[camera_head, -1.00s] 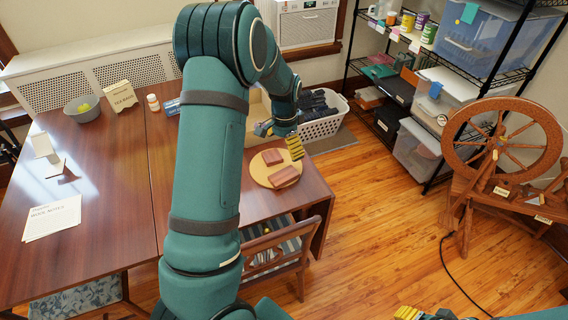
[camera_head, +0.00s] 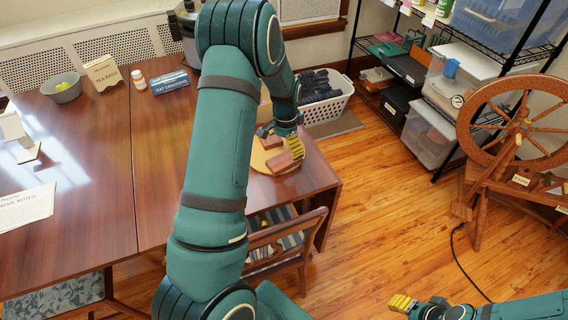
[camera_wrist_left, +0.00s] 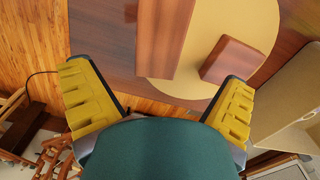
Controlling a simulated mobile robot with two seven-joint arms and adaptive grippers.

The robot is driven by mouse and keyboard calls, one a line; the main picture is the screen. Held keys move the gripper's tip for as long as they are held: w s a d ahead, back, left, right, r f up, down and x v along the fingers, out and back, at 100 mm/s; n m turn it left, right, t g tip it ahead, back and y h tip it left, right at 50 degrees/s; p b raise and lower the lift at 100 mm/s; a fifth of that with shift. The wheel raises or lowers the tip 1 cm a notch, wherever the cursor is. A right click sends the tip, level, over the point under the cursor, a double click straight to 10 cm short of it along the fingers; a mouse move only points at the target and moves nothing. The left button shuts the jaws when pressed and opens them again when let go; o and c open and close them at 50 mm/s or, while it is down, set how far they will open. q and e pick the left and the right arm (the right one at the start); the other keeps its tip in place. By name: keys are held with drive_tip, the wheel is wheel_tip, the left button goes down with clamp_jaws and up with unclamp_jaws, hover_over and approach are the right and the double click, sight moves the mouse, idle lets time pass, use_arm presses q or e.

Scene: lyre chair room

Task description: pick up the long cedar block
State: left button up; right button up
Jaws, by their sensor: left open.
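The long cedar block (camera_head: 280,162) is reddish brown and lies on a round tan board (camera_head: 256,164) near the table's right end. In the left wrist view the long block (camera_wrist_left: 163,38) runs from the top edge to between my finger lines, just beyond the fingertips. A shorter block (camera_wrist_left: 231,60) lies to its right on the round board (camera_wrist_left: 205,28). My left gripper (camera_head: 294,147) is open and empty, close to the long block in the head view and partly covering it. My right gripper (camera_head: 402,303) is low at the right, away from the table; its jaw opening is unclear.
A white basket (camera_head: 325,108) and a spinning wheel (camera_head: 515,130) stand right.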

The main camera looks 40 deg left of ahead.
sight(284, 159)
use_arm(q)
drive_tip(key=shift+f, duration=0.9)
drive_tip(key=shift+s+f+b, duration=0.2)
drive_tip(key=shift+f+b, duration=0.65)
drive_tip(key=shift+f, duration=1.8)
drive_tip(key=shift+r, duration=0.1)
drive_tip(key=c, duration=1.3)
